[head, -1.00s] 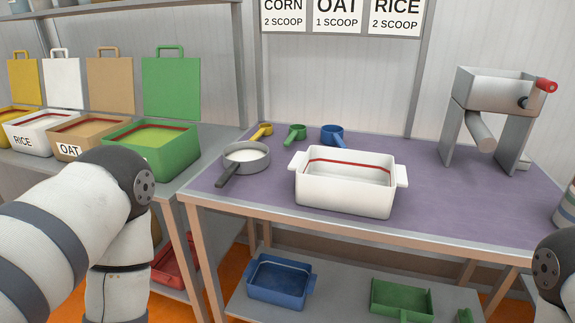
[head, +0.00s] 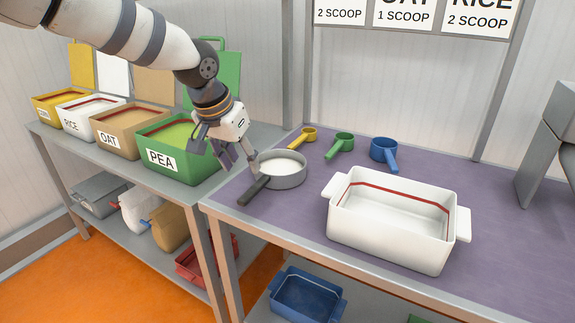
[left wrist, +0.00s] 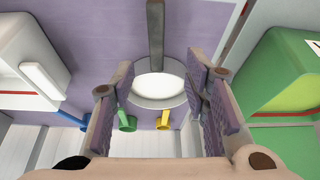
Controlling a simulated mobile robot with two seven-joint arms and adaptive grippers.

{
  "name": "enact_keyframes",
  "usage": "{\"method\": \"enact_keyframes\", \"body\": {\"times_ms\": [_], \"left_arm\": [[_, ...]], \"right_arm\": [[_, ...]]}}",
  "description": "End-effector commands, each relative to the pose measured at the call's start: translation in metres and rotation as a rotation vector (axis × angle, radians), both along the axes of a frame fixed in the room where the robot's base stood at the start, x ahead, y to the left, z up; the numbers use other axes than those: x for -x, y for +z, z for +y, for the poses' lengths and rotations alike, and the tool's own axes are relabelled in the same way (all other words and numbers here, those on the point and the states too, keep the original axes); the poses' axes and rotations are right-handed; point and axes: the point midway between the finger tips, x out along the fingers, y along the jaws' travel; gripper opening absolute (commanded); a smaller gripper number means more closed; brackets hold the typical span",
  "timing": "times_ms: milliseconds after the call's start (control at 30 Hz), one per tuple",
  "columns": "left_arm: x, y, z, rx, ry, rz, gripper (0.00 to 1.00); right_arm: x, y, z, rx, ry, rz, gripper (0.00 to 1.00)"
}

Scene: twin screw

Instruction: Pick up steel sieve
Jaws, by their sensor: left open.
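The steel sieve (head: 281,171) is a round grey pan with a pale inside and a dark handle pointing to the front left. It sits on the purple-topped table near its left edge. My left gripper (head: 238,165) is open and empty, just left of the sieve and above its handle side. In the left wrist view the sieve (left wrist: 158,88) shows between and beyond the open fingers (left wrist: 160,95), its handle pointing up the picture. I cannot tell whether a finger touches the rim. My right gripper is not in view.
A white tub (head: 392,235) stands right of the sieve. Yellow (head: 308,134), green (head: 344,139) and blue (head: 384,149) scoops lie behind it. The green PEA bin (head: 180,164) stands on the left shelf, close to my left gripper. The purple tabletop (head: 270,222) is clear in front.

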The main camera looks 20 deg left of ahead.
Motion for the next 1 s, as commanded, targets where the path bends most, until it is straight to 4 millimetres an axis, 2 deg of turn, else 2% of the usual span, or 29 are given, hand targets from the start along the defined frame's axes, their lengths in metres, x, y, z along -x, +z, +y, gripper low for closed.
{"method": "enact_keyframes", "body": {"times_ms": [33,200,333,533,1000], "left_arm": [[-0.003,-0.014,0.000,0.000,0.000,0.008,0.42],[-0.018,-0.049,-0.001,0.001,0.000,0.011,0.42],[-0.025,-0.064,-0.002,0.001,-0.002,0.011,0.42],[-0.044,-0.097,-0.006,0.002,-0.001,0.013,0.42],[-0.048,-0.099,-0.006,0.001,-0.001,0.001,0.42]], "right_arm": [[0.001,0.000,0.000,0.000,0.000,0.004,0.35],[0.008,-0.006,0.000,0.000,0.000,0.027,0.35],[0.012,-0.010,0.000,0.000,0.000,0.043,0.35],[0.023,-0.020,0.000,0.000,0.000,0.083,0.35],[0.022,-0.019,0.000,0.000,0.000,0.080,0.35]]}}
